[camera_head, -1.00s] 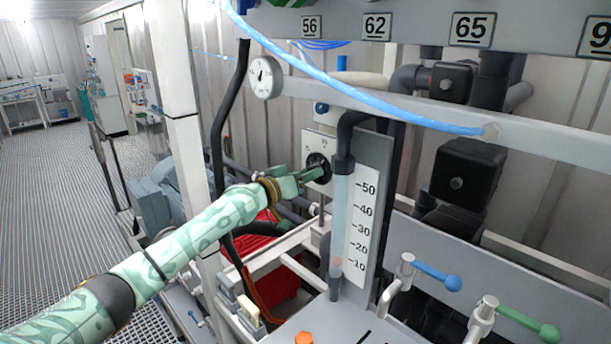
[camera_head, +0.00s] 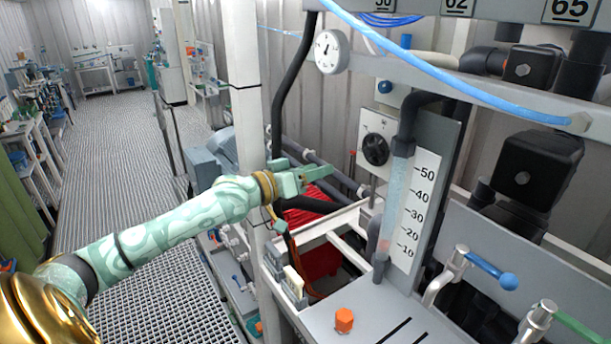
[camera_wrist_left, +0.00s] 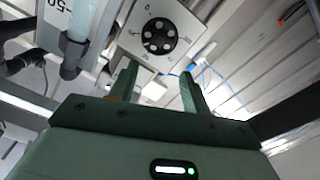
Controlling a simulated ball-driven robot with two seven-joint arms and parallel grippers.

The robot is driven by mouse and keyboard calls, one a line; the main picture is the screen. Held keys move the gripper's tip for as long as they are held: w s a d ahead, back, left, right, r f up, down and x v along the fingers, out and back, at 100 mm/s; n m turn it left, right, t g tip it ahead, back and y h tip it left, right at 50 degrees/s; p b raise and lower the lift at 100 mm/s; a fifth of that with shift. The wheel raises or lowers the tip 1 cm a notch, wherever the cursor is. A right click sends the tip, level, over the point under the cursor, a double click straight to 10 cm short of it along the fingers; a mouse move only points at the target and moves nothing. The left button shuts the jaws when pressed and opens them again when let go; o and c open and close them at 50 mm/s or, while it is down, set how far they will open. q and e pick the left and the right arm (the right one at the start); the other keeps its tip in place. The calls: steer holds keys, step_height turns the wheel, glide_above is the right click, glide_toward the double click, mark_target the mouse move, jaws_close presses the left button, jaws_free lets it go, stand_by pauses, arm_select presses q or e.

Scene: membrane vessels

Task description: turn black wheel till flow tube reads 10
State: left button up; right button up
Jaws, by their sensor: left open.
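The black wheel (camera_head: 376,149) is on a pale panel (camera_head: 371,175) left of the flow tube. It also shows in the left wrist view (camera_wrist_left: 159,36), with light round spots on its face, beyond my fingertips. The clear flow tube (camera_head: 396,190) stands upright against a white scale (camera_head: 420,205) marked 10 to 50. A reddish part (camera_head: 382,248) shows low in the tube, about level with the 10 mark. My left gripper (camera_head: 325,172) is open and empty, left of the wheel and apart from it. Its two fingers (camera_wrist_left: 157,78) are spread in the wrist view. My right gripper is not in view.
A blue hose (camera_head: 430,65) and a grey beam with a round gauge (camera_head: 331,51) run above the wheel. Blue (camera_head: 490,270) and green (camera_head: 575,325) valve levers are at the lower right. An orange knob (camera_head: 344,320) stands on the bench. Open floor lies left.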

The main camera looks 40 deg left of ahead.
arm_select(q)
steer(key=shift+v, duration=1.05)
steer(key=shift+f, duration=0.1)
